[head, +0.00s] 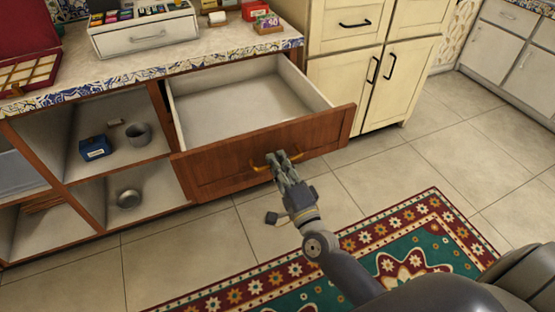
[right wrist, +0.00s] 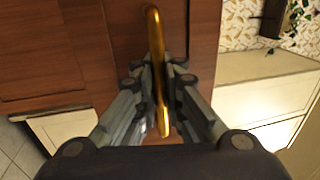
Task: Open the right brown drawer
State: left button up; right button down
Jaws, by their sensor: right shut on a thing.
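The right brown drawer (head: 220,172) is pulled well out of the counter in the head view, and its pale interior looks empty. Its wooden front has a gold handle (head: 259,167). My right gripper (head: 277,160) is at the middle of the drawer front, shut on that handle. In the right wrist view, the gold handle (right wrist: 153,40) runs between the two fingers of the right gripper (right wrist: 160,80), against the brown wood. My left gripper is not in view.
Open shelves (head: 135,190) left of the drawer hold a blue box (head: 95,147), a grey cup (head: 138,134) and a metal bowl (head: 129,198). A cream cabinet (head: 345,90) stands at the right. A patterned rug (head: 400,240) lies on the tiled floor in front.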

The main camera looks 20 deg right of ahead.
jog(key=shift+f, duration=0.15)
jog(key=c, duration=1.7)
grip_release()
jog(key=s+f, duration=0.2)
jog(key=s, duration=0.9)
jog(key=shift+s+d, duration=0.2)
jog(key=shift+s, duration=0.2)
